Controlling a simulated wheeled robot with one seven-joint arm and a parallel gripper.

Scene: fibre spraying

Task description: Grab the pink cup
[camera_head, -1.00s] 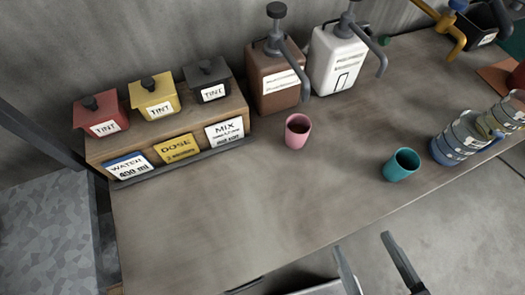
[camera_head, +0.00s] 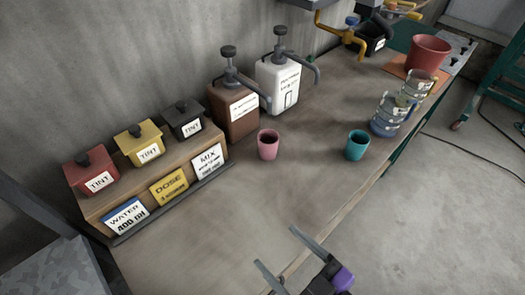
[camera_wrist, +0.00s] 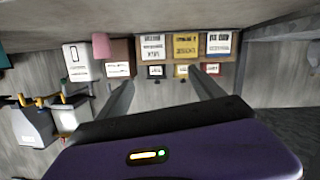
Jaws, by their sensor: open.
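The pink cup (camera_head: 268,148) stands upright on the worktable (camera_head: 215,225), in front of the brown pump container, with something dark inside. It also shows as a pink shape in the wrist view (camera_wrist: 101,46), left of my fingers; that view looks upside down. My gripper (camera_head: 276,247) is open and empty near the table's front edge, apart from the cup and on the near side of it. Its two spread fingers also show in the wrist view (camera_wrist: 162,75). Nothing hides the cup in the head view.
A teal cup (camera_head: 357,146) stands right of the pink one. Brown (camera_head: 234,108) and white (camera_head: 278,82) pump containers stand behind, spouts reaching forward. A tint rack (camera_head: 150,185) is at left. Clear jugs (camera_head: 390,115) and a red bucket (camera_head: 427,53) stand farther right. The front tabletop is bare.

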